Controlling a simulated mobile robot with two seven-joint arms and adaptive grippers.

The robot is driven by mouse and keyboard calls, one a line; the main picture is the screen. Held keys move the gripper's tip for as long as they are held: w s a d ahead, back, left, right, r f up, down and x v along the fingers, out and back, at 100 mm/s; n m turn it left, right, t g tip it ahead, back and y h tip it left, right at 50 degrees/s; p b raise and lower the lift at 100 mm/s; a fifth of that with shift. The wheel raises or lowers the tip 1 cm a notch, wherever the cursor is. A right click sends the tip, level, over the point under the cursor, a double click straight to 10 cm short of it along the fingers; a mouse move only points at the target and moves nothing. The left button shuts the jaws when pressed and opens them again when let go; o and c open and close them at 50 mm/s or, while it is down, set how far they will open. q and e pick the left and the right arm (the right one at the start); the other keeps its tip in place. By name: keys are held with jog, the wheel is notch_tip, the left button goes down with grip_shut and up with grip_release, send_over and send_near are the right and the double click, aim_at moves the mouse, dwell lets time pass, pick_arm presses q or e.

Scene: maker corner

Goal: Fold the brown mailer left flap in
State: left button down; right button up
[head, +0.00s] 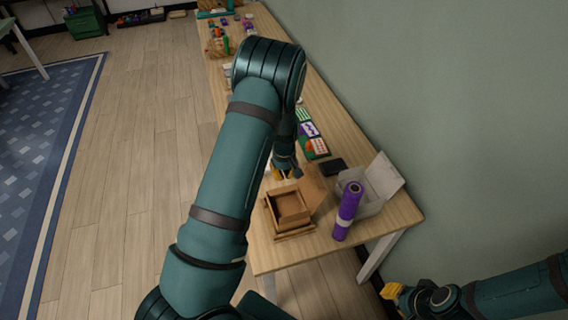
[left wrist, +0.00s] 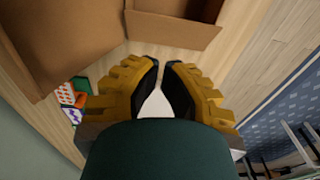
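The brown mailer (head: 290,206) stands open on the wooden table, with a flap (head: 314,187) raised at its right side in the head view. Its cardboard also fills the top of the left wrist view (left wrist: 172,30), with a large panel (left wrist: 65,35) slanting at the left. My left gripper (head: 284,174) is just beyond the mailer's far side, partly hidden by my arm. In the left wrist view its fingertips (left wrist: 161,62) are almost together with nothing between them, apart from the cardboard. My right gripper (head: 392,291) is off the table at lower right; its fingers are unclear.
A purple roll (head: 347,211) stands right of the mailer, beside an open grey box (head: 377,190). A black flat item (head: 333,166) and colourful cards (head: 312,138) lie beyond. The wall borders the table's right side. The table's near right corner is clear.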

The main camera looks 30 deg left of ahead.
aim_at(287, 191)
pick_arm(q)
jog(key=shift+s+d+f, duration=0.25)
jog(key=shift+d+f, duration=0.05)
jog(key=shift+f, duration=0.25)
jog(key=shift+s+d+f, duration=0.2)
jog(key=shift+d+f, duration=0.05)
jog(key=shift+f, duration=0.25)
jog(key=shift+s+d+f, duration=0.25)
jog(key=shift+d+f, duration=0.05)
jog(key=shift+f, duration=0.25)
jog(key=shift+s+d+f+b, duration=0.3)
jog(key=shift+d+b, duration=0.05)
jog(key=shift+b, duration=0.05)
jog(key=shift+s+d+f+b, duration=0.3)
jog(key=shift+d+f+b, duration=0.05)
jog(key=shift+f+b, duration=0.2)
jog(key=shift+s+d+f, duration=0.1)
jog(key=shift+f, duration=0.05)
dwell(1.2)
dwell(0.9)
